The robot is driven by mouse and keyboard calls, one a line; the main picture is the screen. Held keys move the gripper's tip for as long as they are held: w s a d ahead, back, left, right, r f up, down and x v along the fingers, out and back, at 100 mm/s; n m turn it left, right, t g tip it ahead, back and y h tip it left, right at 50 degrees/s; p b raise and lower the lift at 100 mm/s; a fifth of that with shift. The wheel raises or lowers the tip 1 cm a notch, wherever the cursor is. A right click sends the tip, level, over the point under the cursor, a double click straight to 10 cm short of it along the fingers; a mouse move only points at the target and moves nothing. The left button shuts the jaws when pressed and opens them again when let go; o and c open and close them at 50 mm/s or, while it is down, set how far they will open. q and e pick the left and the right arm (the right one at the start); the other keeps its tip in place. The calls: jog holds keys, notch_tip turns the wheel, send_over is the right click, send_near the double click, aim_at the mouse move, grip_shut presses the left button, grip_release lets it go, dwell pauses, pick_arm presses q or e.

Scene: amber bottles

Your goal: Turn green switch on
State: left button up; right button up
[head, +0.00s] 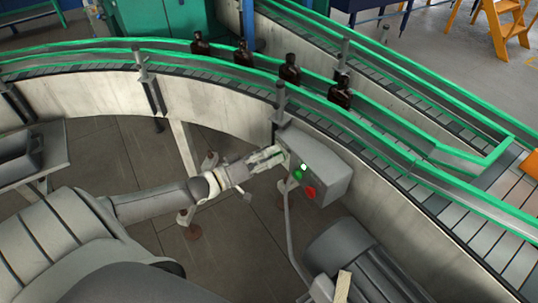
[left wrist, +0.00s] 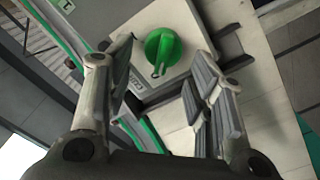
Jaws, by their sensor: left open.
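The green switch (left wrist: 162,48) is a round green knob with a raised grip, on a pale panel in the left wrist view. My left gripper (left wrist: 163,72) is open, with one finger on each side of the knob; I cannot tell whether either touches it. In the head view, my left gripper (head: 278,156) reaches the left end of a grey control box (head: 328,168). My right gripper cannot be made out in either view.
A red button (head: 310,192) and a small bright light (head: 303,167) are on the box front. A curved conveyor (head: 390,143) with green rails runs behind the box. Several dark bottles (head: 290,70) stand on it. Open floor (head: 240,235) lies below the left arm.

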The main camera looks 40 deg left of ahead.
jog(key=shift+d, duration=0.1)
pick_arm(q)
jog(key=c, duration=1)
jog(key=shift+o, duration=0.2)
pick_arm(e)
jog(key=shift+d, duration=0.3)
